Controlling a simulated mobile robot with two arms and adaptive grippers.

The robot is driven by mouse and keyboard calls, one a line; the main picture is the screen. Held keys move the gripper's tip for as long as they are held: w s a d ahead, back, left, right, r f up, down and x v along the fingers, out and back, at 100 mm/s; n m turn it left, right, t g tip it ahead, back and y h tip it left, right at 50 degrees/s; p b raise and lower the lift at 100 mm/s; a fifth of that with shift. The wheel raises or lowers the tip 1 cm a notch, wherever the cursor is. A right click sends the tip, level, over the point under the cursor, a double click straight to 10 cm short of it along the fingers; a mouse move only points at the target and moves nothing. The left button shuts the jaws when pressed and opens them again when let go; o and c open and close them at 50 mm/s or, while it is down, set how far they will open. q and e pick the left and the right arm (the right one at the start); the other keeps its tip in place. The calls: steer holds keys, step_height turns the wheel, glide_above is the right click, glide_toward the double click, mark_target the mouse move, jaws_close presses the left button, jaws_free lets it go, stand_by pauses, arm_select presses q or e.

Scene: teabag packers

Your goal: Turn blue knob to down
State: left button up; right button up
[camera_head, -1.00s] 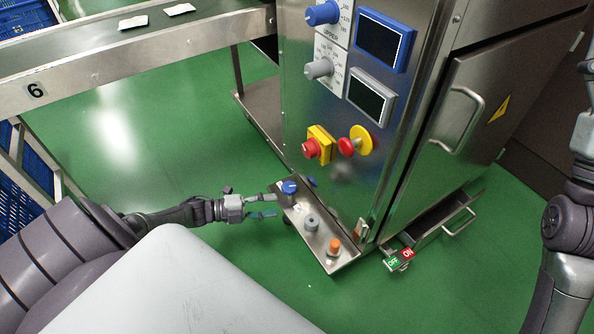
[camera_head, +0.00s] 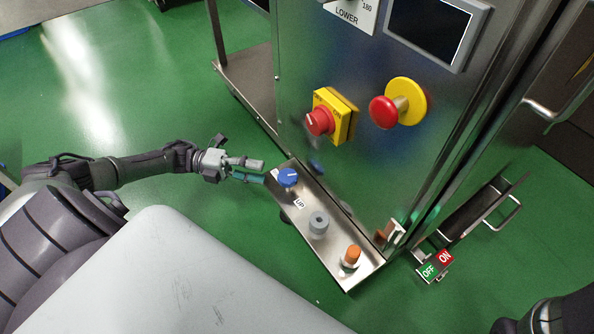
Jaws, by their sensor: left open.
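The blue knob (camera_head: 288,179) stands at the far left end of a small tilted steel panel (camera_head: 329,252) low on the machine. A pale mark shows on its top, and its exact pointing is too small to tell. An "UP" label (camera_head: 300,203) is just below it. My left gripper (camera_head: 262,172) is open and empty, just left of the knob, with its fingers pointing right towards it. The fingertips look close to the knob, but I see no grip on it. My right gripper is out of view; part of my right arm shows at the lower right.
A grey knob (camera_head: 318,223) and an orange knob (camera_head: 351,256) sit further along the panel. Above are a red switch on a yellow plate (camera_head: 331,117) and a red emergency button (camera_head: 398,104). A green and red OFF/ON switch (camera_head: 436,265) is at right. Green floor lies open left.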

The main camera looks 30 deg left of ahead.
mark_target(293, 180)
arm_select(q)
steer(key=b+x, duration=0.4)
steer(key=x, duration=0.5)
steer(key=shift+w+d+f, duration=0.1)
steer(key=shift+d+f, duration=0.1)
steer(key=shift+d, duration=0.15)
steer(key=shift+w+d+r, duration=0.15)
steer(key=shift+w+d, duration=0.1)
steer(key=shift+d, duration=0.25)
jaws_close()
